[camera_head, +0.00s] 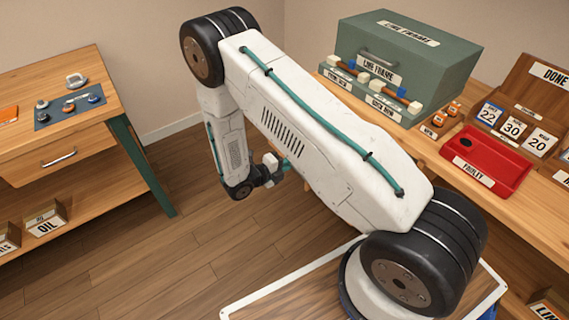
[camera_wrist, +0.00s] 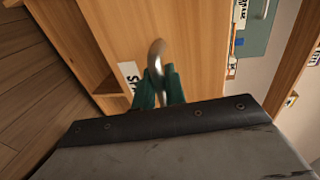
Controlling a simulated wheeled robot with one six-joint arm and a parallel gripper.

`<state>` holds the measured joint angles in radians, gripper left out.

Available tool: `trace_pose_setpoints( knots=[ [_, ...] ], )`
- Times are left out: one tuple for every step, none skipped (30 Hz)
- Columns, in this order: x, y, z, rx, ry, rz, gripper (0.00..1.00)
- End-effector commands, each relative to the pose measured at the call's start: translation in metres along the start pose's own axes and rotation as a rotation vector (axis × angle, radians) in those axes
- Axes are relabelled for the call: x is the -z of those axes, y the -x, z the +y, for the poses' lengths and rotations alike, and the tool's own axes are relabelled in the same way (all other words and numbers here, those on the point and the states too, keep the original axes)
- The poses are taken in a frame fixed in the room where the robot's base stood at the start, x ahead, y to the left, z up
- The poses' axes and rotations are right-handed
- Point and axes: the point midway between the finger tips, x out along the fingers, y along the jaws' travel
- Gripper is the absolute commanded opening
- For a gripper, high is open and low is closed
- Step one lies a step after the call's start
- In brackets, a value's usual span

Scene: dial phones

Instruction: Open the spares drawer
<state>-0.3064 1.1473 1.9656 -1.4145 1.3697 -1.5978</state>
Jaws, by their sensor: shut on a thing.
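The spares drawer shows in the wrist view as a pale wooden front (camera_wrist: 112,35) with a white label (camera_wrist: 130,76), of which only the first letters show. A curved metal handle (camera_wrist: 157,52) stands out from it. My gripper (camera_wrist: 158,84), with green fingers, is shut on this handle. In the head view my gripper (camera_head: 281,168) shows small at the end of my arm, beside the right workbench. The spares drawer is hidden behind my arm there. I cannot tell how far the drawer stands out.
The right bench carries a green line-frame box (camera_head: 405,70), a red faulty tray (camera_head: 485,162) and a wooden done rack (camera_head: 535,95). A left bench (camera_head: 60,95) has its own drawer (camera_head: 58,158) and small parts on a mat. The wooden floor (camera_head: 150,260) between them is clear.

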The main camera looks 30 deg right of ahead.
Motion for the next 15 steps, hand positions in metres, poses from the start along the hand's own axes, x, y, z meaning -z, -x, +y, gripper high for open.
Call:
trace_pose_setpoints(
  knots=[
    [0.0076, -0.0017, 0.0018, 0.001, 0.010, 0.014, 0.00],
    [0.0077, -0.0015, 0.0019, 0.001, 0.010, 0.015, 0.00],
    [0.0077, -0.0014, 0.0020, 0.001, 0.010, 0.015, 0.00],
    [0.0077, -0.0012, 0.0021, 0.001, 0.010, 0.015, 0.00],
    [0.0077, -0.0012, 0.0021, 0.001, 0.010, 0.015, 0.00],
    [0.0077, -0.0011, 0.0022, 0.001, 0.010, 0.015, 0.00],
    [0.0077, -0.0010, 0.0022, 0.001, 0.010, 0.015, 0.00],
    [0.0077, -0.0010, 0.0023, 0.001, 0.011, 0.015, 0.00],
    [0.0077, -0.0010, 0.0023, 0.001, 0.011, 0.015, 0.00],
    [0.0077, -0.0010, 0.0024, 0.000, 0.011, 0.015, 0.00],
    [0.0077, -0.0011, 0.0024, 0.000, 0.011, 0.015, 0.00],
    [0.0078, -0.0011, 0.0024, 0.000, 0.011, 0.015, 0.18],
    [0.0077, -0.0012, 0.0024, 0.000, 0.010, 0.015, 0.19],
    [0.0073, -0.0011, 0.0023, 0.000, 0.010, 0.015, 0.19],
    [0.0067, -0.0010, 0.0021, 0.000, 0.009, 0.014, 0.19]
  ],
)
